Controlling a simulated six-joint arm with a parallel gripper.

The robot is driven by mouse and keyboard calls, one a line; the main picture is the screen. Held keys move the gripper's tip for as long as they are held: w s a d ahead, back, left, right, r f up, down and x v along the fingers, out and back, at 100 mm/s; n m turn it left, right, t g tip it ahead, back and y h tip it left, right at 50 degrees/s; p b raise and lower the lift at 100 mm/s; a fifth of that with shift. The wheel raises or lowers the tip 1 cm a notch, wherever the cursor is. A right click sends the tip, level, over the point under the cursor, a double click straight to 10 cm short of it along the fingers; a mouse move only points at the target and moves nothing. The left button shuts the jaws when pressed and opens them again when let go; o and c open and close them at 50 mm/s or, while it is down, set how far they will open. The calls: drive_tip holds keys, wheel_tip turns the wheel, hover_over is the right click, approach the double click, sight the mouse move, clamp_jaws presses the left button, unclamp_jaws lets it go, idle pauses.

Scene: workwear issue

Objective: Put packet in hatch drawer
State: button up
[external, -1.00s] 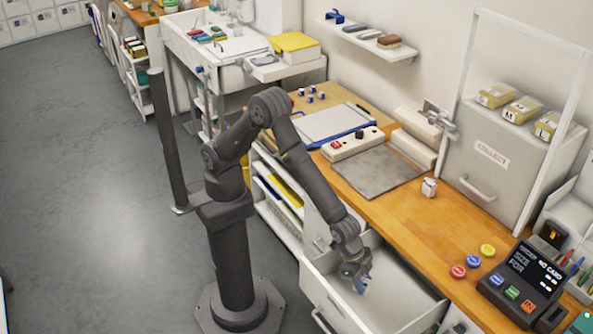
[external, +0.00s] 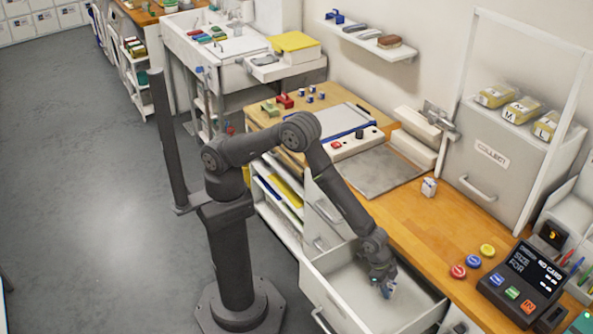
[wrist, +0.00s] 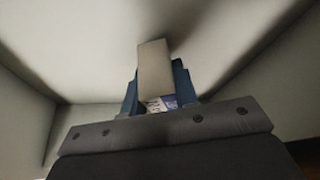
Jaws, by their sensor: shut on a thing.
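My gripper (external: 384,282) is low inside the open drawer (external: 327,305) under the counter. In the wrist view its blue fingers (wrist: 156,100) are shut on a small beige block-like item (wrist: 154,68) with a white and blue printed patch. I take this item for the packet, though its full shape is partly hidden by the fingers. The drawer walls surround it, and I cannot tell whether it touches the drawer floor. The hatch cabinet labelled COLLECT (external: 500,168) stands at the back right of the counter. Its front, with a handle (external: 478,190), looks shut.
Yellow packets marked with sizes (external: 520,109) lie on top of the hatch cabinet. A small white box (external: 429,187), coloured round buttons (external: 473,259) and a dark card terminal (external: 523,283) stand on the wooden counter (external: 410,225). A grey mat (external: 376,171) lies farther back.

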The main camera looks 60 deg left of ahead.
drive_tip(key=shift+f, duration=0.55)
drive_tip(key=shift+f, duration=0.15)
drive_tip(key=o, duration=1)
drive_tip(key=shift+c, duration=0.2)
drive_tip(key=v, duration=1.2)
drive_tip(key=shift+s, duration=0.1)
drive_tip(key=x, duration=1.2)
